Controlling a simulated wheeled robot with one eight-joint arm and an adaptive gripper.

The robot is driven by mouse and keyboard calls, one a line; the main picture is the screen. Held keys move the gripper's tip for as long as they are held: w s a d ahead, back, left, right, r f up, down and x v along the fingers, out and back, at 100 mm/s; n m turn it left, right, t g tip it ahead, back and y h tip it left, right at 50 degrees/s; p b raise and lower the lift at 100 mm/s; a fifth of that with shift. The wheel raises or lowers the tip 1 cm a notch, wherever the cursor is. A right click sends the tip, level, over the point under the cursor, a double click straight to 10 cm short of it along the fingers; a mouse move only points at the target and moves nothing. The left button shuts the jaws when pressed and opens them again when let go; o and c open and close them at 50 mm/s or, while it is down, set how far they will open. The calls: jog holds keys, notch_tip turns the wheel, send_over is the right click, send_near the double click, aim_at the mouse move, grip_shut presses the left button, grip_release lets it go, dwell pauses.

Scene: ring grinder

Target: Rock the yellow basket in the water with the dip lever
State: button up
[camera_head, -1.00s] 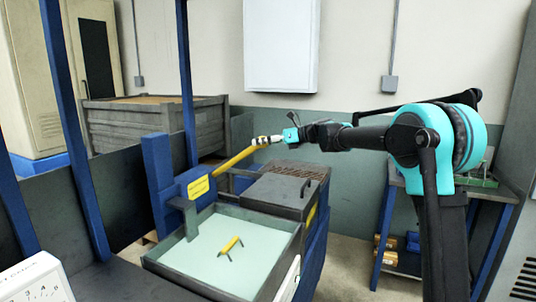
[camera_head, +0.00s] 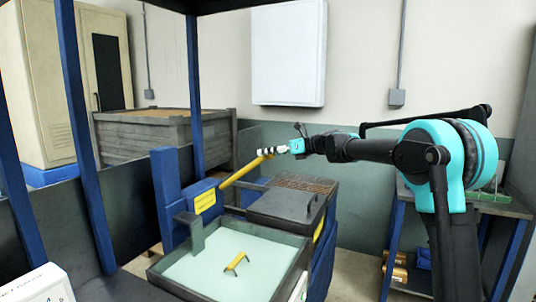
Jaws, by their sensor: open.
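A yellow dip lever (camera_head: 241,174) slants up to the right from a blue housing with a yellow label. My gripper (camera_head: 268,152) is at the lever's upper end; whether it touches the lever is too small to tell. The jaws are open. A tank (camera_head: 162,277) of pale green water stands in front of the housing. A yellow handle of the basket (camera_head: 236,263) sticks out of the water; the rest of the basket is hidden below the surface. A dark bracket reaches from the housing to the tank.
A dark box with a lidded top and handle (camera_head: 285,205) stands behind the tank. Blue posts (camera_head: 85,150) rise at the left. A grey wooden crate (camera_head: 165,135) and a beige cabinet (camera_head: 70,90) stand behind. A blue-legged bench (camera_head: 470,205) is at the right.

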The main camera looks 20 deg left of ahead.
jog(key=v, duration=1.1)
jog(key=shift+d, duration=0.35)
jog(key=shift+r, duration=0.1)
jog(key=s+d+f+m+t+y, duration=0.1)
jog(key=s+d+f+t+y, duration=0.15)
jog(key=d, duration=0.35)
jog(key=shift+g, duration=0.25)
jog(key=w+a, duration=0.1)
jog(key=a, duration=0.4)
jog(key=w+a, duration=0.1)
jog(key=a, duration=0.5)
jog(key=w+a, duration=0.1)
jog(key=a, duration=0.5)
jog(key=shift+w+a+f, duration=0.1)
jog(key=shift+a+f, duration=0.1)
jog(key=shift+f, duration=0.1)
jog(key=shift+c, duration=0.4)
jog(key=shift+f, duration=0.1)
grip_shut()
